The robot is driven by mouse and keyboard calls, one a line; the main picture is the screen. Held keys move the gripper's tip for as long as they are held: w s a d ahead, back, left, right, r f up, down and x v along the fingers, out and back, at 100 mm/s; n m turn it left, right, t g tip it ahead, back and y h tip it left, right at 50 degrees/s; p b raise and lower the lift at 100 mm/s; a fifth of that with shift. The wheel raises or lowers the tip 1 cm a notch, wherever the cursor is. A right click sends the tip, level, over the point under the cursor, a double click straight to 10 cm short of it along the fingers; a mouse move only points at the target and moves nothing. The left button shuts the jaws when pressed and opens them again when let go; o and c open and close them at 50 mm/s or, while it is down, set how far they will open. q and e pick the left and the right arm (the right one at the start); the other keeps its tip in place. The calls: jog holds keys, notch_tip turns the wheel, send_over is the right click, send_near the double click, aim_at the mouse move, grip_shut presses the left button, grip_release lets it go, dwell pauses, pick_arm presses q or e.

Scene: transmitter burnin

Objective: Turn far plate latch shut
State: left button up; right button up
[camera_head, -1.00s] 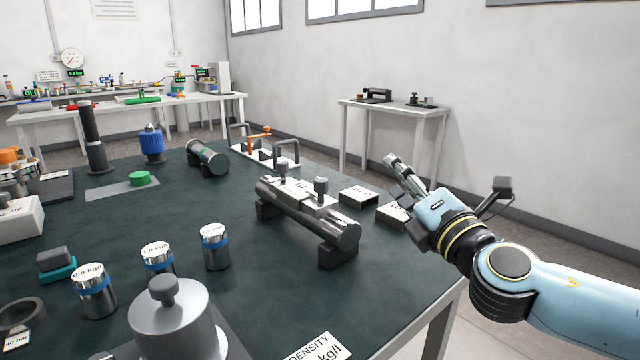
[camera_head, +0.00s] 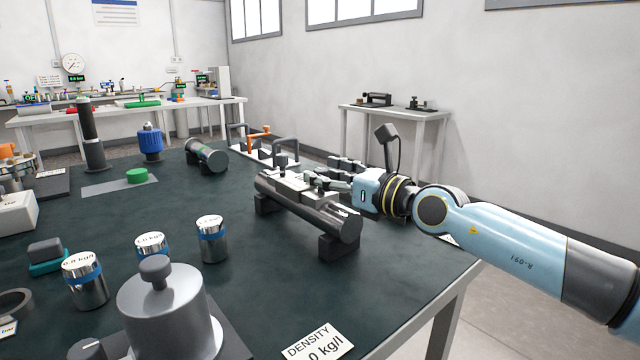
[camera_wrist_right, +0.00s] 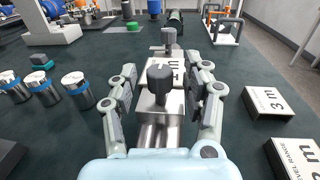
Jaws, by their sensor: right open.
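A dark metal cylinder (camera_head: 335,222) lies on black supports on the green table, with a pale plate (camera_head: 288,187) on top. The far plate latch (camera_head: 281,161), a dark upright knob, stands at the plate's far end; it also shows in the right wrist view (camera_wrist_right: 168,38). A nearer dark knob (camera_wrist_right: 159,84) stands between my right gripper's fingers in the right wrist view. My right gripper (camera_head: 329,175) is open over the cylinder's near part, short of the far latch, its fingers apart on both sides. In the head view its fingers partly hide the near knob. My left gripper is out of view.
Two labelled blocks (camera_wrist_right: 267,101) (camera_wrist_right: 294,157) lie right of the cylinder. An orange-handled stand (camera_head: 259,132) is beyond it. Several silver weights (camera_head: 211,240) and a grey lidded pot (camera_head: 165,308) stand to the left. Table is clear between them.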

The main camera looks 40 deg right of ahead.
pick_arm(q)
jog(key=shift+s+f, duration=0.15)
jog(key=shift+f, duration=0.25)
pick_arm(e)
jog(key=shift+w+a, duration=0.2)
jog(key=shift+w, duration=0.65)
jog(key=c, duration=1)
grip_shut()
jog(key=shift+w, duration=0.1)
jog(key=shift+f+b, duration=0.1)
jog(key=shift+b, duration=0.2)
jog(key=b, duration=0.2)
jog(key=n+y+b, duration=0.1)
jog(key=shift+f+y+b, duration=0.3)
jog(key=shift+b, duration=0.1)
jog(key=shift+r+y+b, duration=0.1)
jog(key=shift+y+b, duration=0.2)
jog(key=shift+b, duration=0.35)
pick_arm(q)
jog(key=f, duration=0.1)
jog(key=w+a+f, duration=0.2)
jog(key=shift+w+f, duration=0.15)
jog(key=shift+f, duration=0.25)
pick_arm(e)
jog(key=shift+r, duration=0.15)
